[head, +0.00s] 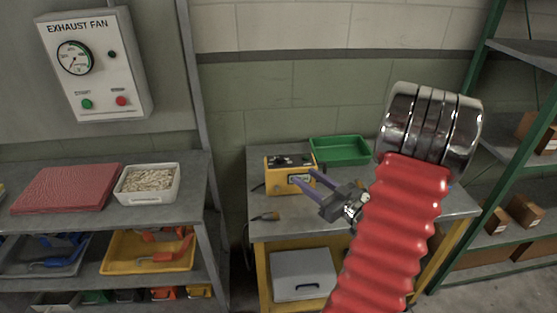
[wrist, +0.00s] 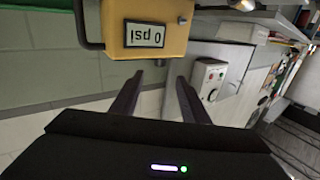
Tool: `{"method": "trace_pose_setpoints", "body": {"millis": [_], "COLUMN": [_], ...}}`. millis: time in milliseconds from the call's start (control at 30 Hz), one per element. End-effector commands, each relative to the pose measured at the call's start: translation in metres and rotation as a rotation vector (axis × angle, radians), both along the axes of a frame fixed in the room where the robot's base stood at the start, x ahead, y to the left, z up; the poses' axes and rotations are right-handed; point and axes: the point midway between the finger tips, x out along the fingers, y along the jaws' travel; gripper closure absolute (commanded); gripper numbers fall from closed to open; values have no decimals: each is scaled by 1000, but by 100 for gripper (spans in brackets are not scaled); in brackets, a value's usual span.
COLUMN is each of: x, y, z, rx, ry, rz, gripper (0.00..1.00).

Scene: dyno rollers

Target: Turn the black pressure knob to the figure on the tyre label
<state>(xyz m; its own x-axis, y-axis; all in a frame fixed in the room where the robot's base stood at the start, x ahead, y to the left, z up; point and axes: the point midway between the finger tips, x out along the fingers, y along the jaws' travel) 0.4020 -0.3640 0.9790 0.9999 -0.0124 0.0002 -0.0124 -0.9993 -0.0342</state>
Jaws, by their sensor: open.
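A yellow inflator box (head: 279,183) stands on the bench at the centre of the head view, with a dark top whose fittings are too small to tell apart. I cannot make out the black pressure knob or the tyre label. My gripper (head: 304,178) is open, its two purple fingers in front of the box's right side in the head view. In the wrist view my gripper (wrist: 158,76) has nothing between its fingers.
A green tray (head: 340,150) sits behind the box on the grey bench (head: 262,229). My arm covers the bench's right part. An exhaust fan panel (head: 97,62) hangs above the left shelf, with a red mat (head: 66,188) and white tub (head: 148,198).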

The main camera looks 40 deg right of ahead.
Motion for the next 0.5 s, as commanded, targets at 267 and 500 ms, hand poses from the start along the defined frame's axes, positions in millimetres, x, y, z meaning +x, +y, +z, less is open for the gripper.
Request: {"method": "trace_pose_setpoints", "body": {"millis": [267,500], "x": [27,59], "y": [1,1], "z": [0,0], "rx": [0,-1], "ry": [0,0], "rz": [3,4], "gripper": [58,58]}}
